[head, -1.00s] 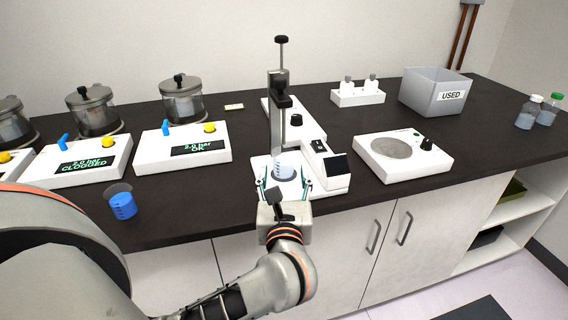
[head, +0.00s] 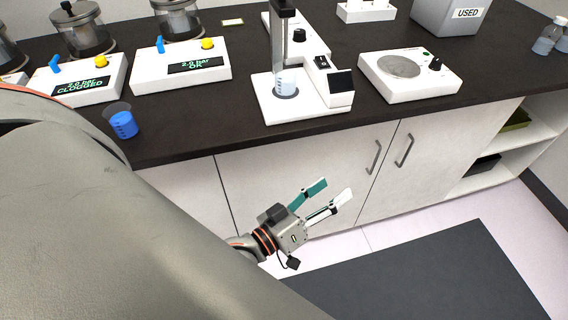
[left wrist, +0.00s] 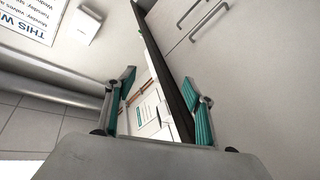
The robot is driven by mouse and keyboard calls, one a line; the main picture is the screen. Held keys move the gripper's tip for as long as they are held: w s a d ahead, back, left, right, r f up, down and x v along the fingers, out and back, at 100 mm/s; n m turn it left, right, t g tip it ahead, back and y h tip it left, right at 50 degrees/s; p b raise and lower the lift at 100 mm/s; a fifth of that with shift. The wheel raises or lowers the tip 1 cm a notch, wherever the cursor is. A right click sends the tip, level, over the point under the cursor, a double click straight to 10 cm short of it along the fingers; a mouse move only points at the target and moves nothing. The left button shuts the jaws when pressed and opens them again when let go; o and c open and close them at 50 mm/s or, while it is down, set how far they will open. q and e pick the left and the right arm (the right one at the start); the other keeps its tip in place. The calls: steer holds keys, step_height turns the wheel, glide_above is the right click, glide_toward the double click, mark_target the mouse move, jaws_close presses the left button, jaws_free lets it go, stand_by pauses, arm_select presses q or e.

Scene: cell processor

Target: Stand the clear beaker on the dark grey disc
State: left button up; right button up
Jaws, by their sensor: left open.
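The clear beaker (head: 287,80) stands upright on the dark grey disc (head: 285,97) in the base of the white stand device (head: 268,108) on the bench. Part of the disc is hidden under the beaker. My left gripper (head: 330,192) is open and empty, low in front of the white cabinet doors and well below and apart from the beaker. In the left wrist view its two teal-padded fingers (left wrist: 160,95) are spread with nothing between them. My right gripper is not in view.
A beaker with blue content (head: 122,121) stands near the bench's front edge at left, close to two white pressure units. A white plate device (head: 410,88) with a light grey disc is at right. A grey USED bin (head: 450,15) stands behind.

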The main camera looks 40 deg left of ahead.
arm_select(q)
steer(key=s+a+f+m+g+y, duration=0.1)
steer(key=s+f+m+g, duration=0.1)
steer(key=f, duration=0.4)
steer(key=s+a+f+m+g+y+p, duration=0.1)
steer(key=s+a+f+m+g, duration=0.1)
steer(key=s+f, duration=0.3)
steer(key=s+a+f+m+g, duration=0.2)
steer(key=s+f+m+g, duration=0.1)
steer(key=f, duration=0.5)
steer(key=shift+s+f+y+p, duration=0.35)
steer(key=shift+y, duration=0.05)
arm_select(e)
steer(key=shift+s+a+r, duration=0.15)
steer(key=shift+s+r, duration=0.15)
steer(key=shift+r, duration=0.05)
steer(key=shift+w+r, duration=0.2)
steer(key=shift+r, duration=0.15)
